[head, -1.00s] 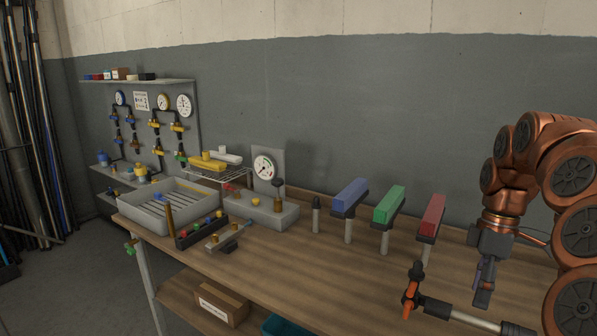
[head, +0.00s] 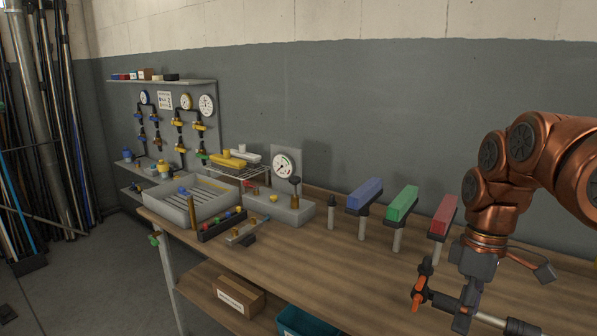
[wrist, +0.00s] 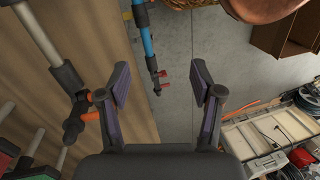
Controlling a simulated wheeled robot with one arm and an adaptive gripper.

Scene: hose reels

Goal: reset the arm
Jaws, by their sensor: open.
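My copper-coloured arm comes in from the right in the head view. My gripper (head: 466,306) points down in front of the workbench (head: 330,268), near the orange-handled valve on a grey pipe (head: 421,288). In the wrist view my gripper (wrist: 164,92) is open, its two fingers with purple-grey pads spread apart. Nothing is between the pads. Below the gap lies grey floor, with the bench edge to the left. The orange-handled valve also shows left of the fingers (wrist: 76,118), apart from them.
Blue (head: 365,193), green (head: 401,204) and red (head: 444,215) blocks stand on posts along the bench. A gauge block (head: 285,208) and a grey tray (head: 160,205) are farther left.

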